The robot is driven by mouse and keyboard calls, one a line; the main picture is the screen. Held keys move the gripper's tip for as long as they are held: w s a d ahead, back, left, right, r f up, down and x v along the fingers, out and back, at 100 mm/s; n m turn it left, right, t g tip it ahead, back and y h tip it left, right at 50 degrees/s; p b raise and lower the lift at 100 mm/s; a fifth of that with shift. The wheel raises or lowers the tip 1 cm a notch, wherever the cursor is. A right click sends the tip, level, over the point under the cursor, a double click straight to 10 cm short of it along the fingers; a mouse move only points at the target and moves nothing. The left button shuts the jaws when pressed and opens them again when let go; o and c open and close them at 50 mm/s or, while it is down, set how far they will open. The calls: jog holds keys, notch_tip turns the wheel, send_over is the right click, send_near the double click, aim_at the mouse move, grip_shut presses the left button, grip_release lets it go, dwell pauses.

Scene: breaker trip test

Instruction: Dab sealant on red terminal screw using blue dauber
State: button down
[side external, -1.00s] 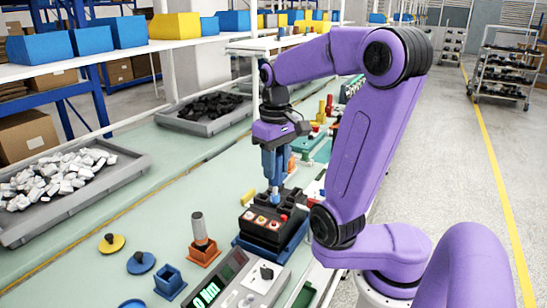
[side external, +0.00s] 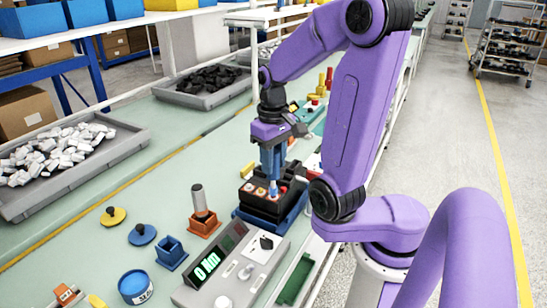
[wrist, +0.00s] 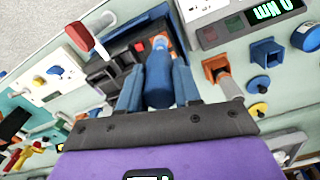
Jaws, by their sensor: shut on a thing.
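My gripper (side external: 272,168) is shut on the blue dauber (wrist: 158,76), which stands between the two fingers in the wrist view. The dauber's tip points down at the top of the black breaker block (side external: 262,207), which sits in a blue tray (side external: 240,217). The tip is at or just above the row of terminal screws; contact cannot be made out. A red round piece (side external: 283,189) shows just right of the tip; it also shows beside the dauber in the wrist view (wrist: 139,47). The dauber partly hides the screws there.
A blue labelled pot (side external: 135,286), an empty blue square holder (side external: 171,252) and an orange holder (side external: 204,226) with a grey cylinder stand on the left. A meter box (side external: 222,262) stands in front. Parts trays (side external: 130,140) lie farther back.

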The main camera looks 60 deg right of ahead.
jog(key=shift+a, duration=0.45)
jog(key=shift+d+r, duration=0.1)
jog(key=shift+d, duration=0.7)
jog(key=shift+r, duration=4)
